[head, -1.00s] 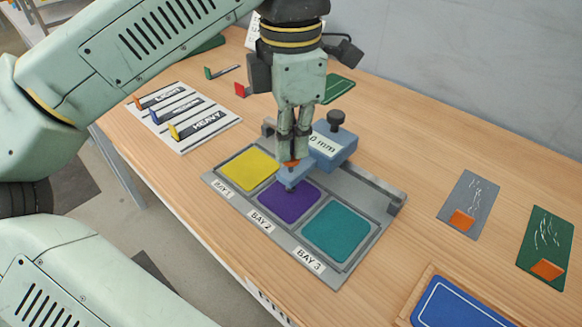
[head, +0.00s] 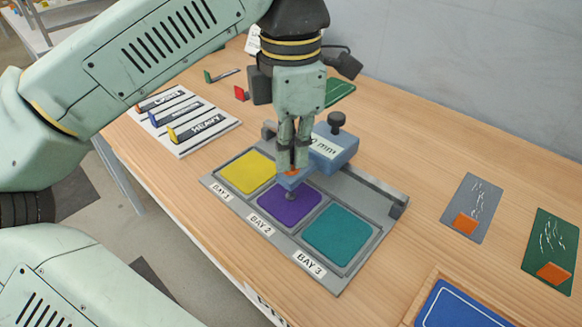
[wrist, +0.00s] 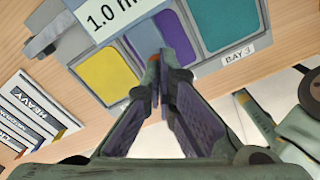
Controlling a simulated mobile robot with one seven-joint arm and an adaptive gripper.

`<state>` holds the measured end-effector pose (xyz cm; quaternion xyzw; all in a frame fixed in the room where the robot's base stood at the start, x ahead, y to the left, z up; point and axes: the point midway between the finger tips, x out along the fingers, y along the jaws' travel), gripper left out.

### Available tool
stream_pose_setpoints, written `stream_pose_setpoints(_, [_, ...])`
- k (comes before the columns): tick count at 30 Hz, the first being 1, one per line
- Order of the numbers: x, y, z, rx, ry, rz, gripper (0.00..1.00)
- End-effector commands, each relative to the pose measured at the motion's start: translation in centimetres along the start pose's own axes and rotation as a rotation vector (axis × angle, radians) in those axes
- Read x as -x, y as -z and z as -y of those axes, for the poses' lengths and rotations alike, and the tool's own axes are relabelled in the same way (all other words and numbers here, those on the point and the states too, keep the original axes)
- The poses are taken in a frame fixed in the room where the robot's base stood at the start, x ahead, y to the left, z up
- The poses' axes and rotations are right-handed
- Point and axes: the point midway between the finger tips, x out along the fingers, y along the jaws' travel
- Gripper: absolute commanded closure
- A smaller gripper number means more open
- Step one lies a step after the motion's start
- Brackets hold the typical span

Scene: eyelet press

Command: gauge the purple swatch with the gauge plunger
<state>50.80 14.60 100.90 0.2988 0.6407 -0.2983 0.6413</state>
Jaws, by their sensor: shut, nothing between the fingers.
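The purple swatch (head: 289,207) lies in the middle bay, BAY 2, of the grey tray (head: 334,284); it also shows in the wrist view (wrist: 203,22). The blue gauge (head: 334,150) stands behind it, with a label that reads 1.0 mm in the wrist view (wrist: 103,17). Its arm reaches over the swatch, and the dark plunger foot (head: 290,195) is at the swatch; I cannot tell whether they touch. My gripper (head: 291,168) is shut and empty, its tips at the orange top (head: 291,173) of the plunger. The fingers hide part of the gauge arm.
A yellow swatch (head: 247,172) lies in BAY 1 and a teal one (head: 338,235) in BAY 3. A rail (head: 375,188) runs behind the bays. A board with a HEAVY label (head: 207,125) is at left. Grey (head: 474,198) and green (head: 551,240) cards lie at right.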

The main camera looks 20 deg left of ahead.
Motion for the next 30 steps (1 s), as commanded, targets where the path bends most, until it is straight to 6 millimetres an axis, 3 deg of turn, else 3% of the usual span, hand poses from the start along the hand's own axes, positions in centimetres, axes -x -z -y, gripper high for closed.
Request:
stream_pose_setpoints(10, [0.5,0.0,0.0,-0.001,0.002,-0.001,1.00])
stream_pose_setpoints(30, [5.9,0.0,0.0,0.000,0.001,0.000,1.00])
